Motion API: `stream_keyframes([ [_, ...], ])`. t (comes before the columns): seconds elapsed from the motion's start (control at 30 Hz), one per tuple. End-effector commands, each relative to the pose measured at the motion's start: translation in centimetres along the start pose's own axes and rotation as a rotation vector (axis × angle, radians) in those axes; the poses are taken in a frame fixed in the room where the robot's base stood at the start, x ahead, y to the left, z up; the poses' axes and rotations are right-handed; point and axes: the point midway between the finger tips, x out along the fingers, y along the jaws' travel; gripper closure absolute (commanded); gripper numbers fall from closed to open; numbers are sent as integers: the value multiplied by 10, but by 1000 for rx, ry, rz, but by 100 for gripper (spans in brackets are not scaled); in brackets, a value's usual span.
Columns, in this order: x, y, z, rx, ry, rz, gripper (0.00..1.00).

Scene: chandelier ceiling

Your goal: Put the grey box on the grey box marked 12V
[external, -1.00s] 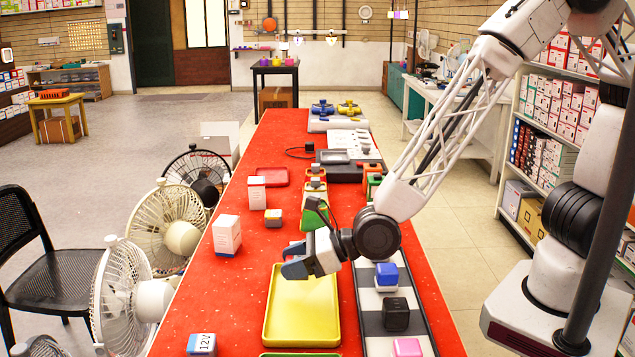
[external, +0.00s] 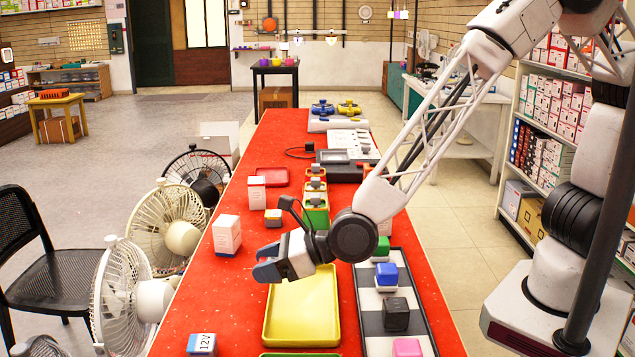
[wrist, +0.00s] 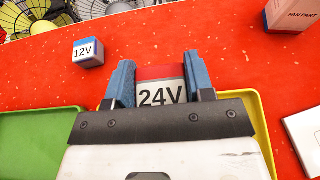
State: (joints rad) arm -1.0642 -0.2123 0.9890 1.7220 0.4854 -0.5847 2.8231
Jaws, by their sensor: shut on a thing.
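My gripper (external: 264,266) is shut on a box marked 24V, with a grey label face and a red side (wrist: 160,85). In the wrist view the box sits between the two blue fingers (wrist: 158,88); in the external view I cannot make it out behind the fingers.
A yellow tray (external: 300,312) lies just below and right of my gripper, with a green tray (wrist: 35,140) beside it. A white box (external: 227,235) stands at the left. A checkered board (external: 370,347) with coloured blocks lies right. Red table between tray and 12V box is clear.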

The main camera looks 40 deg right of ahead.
Motion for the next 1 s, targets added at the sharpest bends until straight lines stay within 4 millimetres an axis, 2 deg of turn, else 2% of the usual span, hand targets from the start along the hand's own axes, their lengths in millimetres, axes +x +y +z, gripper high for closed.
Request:
stream_keyframes([
  [0.3,44,64,44,0,-2,-6,76],
  [0.6,73,121,76,6,4,-2,76],
  [0.8,82,141,86,9,8,2,76],
  [1.0,84,145,88,9,9,2,76],
])
